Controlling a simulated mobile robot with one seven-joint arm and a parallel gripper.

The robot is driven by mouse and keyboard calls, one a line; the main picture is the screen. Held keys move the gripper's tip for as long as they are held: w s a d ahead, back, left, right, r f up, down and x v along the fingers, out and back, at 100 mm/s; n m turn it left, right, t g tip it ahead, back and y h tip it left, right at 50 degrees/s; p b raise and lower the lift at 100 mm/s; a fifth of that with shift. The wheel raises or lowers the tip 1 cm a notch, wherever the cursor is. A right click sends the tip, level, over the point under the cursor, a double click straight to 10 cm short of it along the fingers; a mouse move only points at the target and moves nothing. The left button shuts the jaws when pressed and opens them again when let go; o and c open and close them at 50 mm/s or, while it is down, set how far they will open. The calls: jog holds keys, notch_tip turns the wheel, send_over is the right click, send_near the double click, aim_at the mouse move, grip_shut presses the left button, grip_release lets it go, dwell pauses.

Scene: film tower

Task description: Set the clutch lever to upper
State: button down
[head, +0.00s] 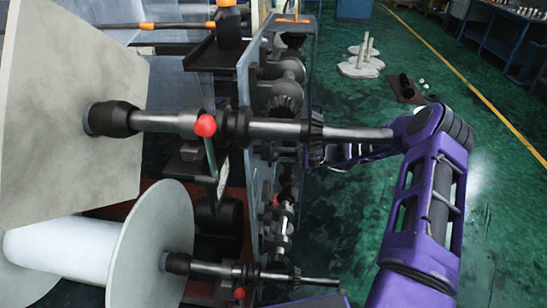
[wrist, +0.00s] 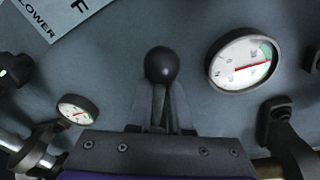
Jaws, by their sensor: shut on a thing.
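A lever with a black ball knob (wrist: 160,65) stands out from the grey panel in the middle of the wrist view. I take it to be the clutch lever. My gripper (wrist: 161,108) is at its stem just below the knob, with a dark finger close on either side, shut on the lever. The knob shows free above the fingers. In the head view my purple arm reaches left behind a steel shaft, and my gripper and this lever cannot be made out there.
Two round gauges, one large (wrist: 242,64) and one small (wrist: 78,110), flank the lever. A label (wrist: 62,16) reading "LOWER" is at upper left. In the head view, film rolls (head: 75,248) and steel shafts (head: 275,131) crowd the left; green floor (head: 500,210) is open on the right.

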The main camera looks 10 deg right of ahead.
jog(key=shift+s+a+r, duration=0.2)
jog(key=shift+a, duration=0.1)
jog(key=c, duration=0.8)
grip_release()
jog(key=shift+s+r, duration=0.1)
jog(key=shift+r, duration=0.05)
jog(key=shift+o, duration=0.2)
jog(key=shift+d, duration=0.15)
jog(key=shift+d, duration=0.25)
jog(key=v, duration=1.6)
jog(key=shift+d, duration=0.35)
